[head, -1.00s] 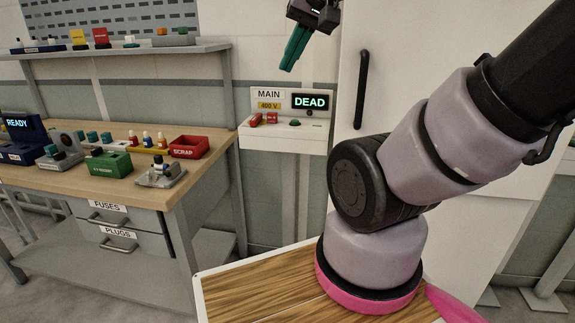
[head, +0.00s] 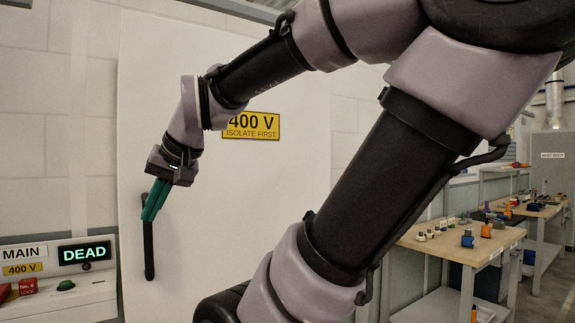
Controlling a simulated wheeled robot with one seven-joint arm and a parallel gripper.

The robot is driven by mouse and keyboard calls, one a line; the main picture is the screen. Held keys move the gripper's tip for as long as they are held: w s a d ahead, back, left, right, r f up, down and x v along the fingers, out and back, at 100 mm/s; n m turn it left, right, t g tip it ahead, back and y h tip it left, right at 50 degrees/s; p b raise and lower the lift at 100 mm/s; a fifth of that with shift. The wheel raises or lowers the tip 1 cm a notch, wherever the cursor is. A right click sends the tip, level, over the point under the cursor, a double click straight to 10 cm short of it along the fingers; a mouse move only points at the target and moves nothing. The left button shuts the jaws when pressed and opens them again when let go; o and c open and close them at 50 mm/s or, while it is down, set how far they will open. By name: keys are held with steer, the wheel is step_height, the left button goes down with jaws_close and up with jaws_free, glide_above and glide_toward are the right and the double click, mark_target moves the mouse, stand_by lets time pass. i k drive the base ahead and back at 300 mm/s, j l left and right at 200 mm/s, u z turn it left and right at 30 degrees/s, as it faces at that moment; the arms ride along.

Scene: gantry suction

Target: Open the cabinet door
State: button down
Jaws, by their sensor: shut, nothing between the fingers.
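The white cabinet door (head: 290,165) fills the middle of the head view, partly hidden behind my arm. Its black vertical bar handle (head: 149,250) is on the left side of the door. The door looks shut. My gripper (head: 150,212) has green fingers pointing down, and they overlap the top of the handle in the picture. The fingers are shut with nothing between them. I cannot tell whether they touch the handle or are in front of it.
A MAIN 400 V panel (head: 60,296) with a display reading DEAD (head: 85,253) is at the lower left, beside the door. A yellow 400 V ISOLATE FIRST sign (head: 250,125) is on the door. Wooden workbenches (head: 450,243) with small parts stand at the right.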

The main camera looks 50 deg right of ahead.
mark_target(257, 178)
steer(key=z, duration=1.05)
steer(key=k+j, duration=0.2)
